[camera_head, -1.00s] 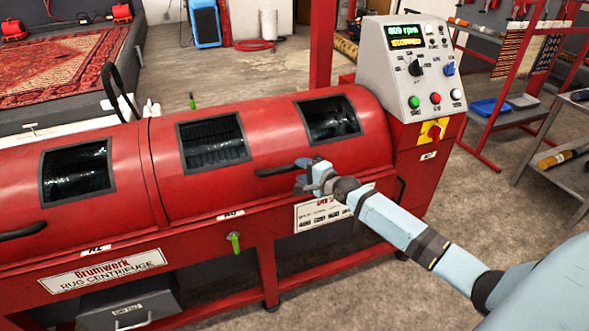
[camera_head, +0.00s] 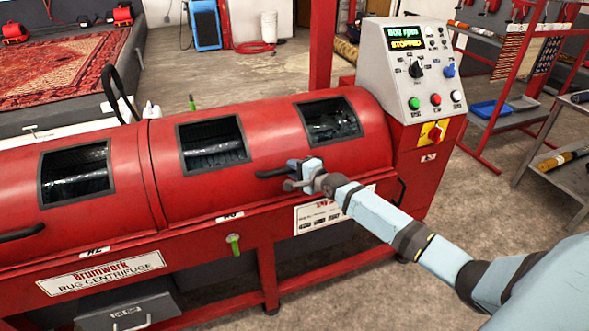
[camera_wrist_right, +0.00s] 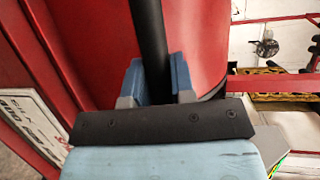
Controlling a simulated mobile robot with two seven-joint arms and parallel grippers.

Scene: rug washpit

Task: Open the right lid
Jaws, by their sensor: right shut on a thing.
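The red rug centrifuge has a right lid (camera_head: 265,140) with two dark windows, and it lies closed over the drum. Its black bar handle (camera_head: 270,173) is on the lid's lower front. My right gripper (camera_head: 294,176) is at the right part of this handle. In the right wrist view the black handle (camera_wrist_right: 150,40) runs between the two blue-grey fingers (camera_wrist_right: 153,82), which are shut on it. The red lid surface (camera_wrist_right: 198,35) is just behind. The left lid (camera_head: 75,190) is also closed, with its own handle (camera_head: 22,233). My left gripper is not in view.
The control panel (camera_head: 416,70) at the right end reads STOPPED. A green-handled latch (camera_head: 234,244) hangs on the front below the lid. A grey drawer (camera_head: 130,310) sits under the machine. Bare concrete floor lies to the right, with a grey metal table (camera_head: 560,175) beyond.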

